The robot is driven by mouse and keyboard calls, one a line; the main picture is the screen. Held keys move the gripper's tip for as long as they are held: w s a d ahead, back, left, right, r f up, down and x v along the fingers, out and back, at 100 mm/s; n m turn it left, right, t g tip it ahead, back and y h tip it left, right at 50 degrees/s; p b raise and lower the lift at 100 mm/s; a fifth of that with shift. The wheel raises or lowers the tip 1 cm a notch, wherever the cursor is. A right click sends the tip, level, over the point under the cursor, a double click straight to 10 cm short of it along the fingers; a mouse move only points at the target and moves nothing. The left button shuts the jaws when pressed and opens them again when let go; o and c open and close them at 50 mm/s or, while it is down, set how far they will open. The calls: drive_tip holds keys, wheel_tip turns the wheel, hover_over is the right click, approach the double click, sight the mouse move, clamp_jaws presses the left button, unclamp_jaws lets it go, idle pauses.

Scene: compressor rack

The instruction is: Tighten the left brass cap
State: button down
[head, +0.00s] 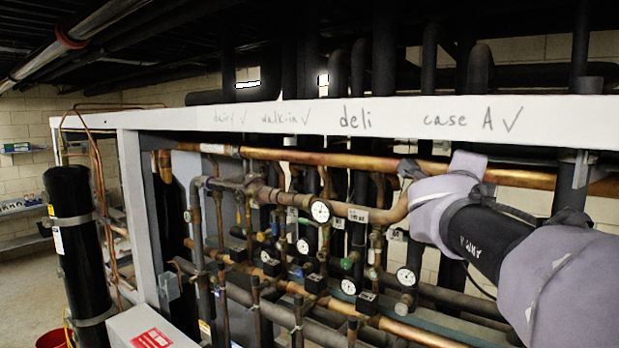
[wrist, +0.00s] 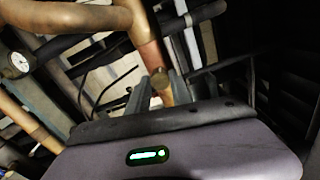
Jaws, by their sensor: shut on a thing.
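A small round brass cap (wrist: 159,77) sits in front of a copper pipe in the wrist view. My gripper (wrist: 161,86) has its two grey fingers on either side of the cap and is shut on it. The lower part of the cap is hidden between the fingers. In the head view my arm reaches in from the right over the pipework, and it hides the gripped cap. I cannot tell from these frames whether this is the left cap of a set.
A white beam (head: 340,118) with handwritten labels runs across the rack. Copper pipes (head: 330,160), pressure gauges (head: 320,211) and valves crowd the space below it. A thick copper elbow (wrist: 80,17) lies close to my gripper. A black cylinder (head: 75,250) stands at left.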

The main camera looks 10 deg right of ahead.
drive_tip(key=shift+m+b, duration=0.4)
drive_tip(key=shift+m, duration=0.7)
drive_tip(key=c, duration=1.1)
unclamp_jaws()
drive_tip(key=shift+c, duration=0.2)
drive_tip(key=b+v, duration=0.1)
drive_tip(key=v, duration=1.6)
drive_tip(key=shift+a+b, duration=0.2)
drive_tip(key=shift+b, duration=0.1)
drive_tip(key=shift+s, duration=0.1)
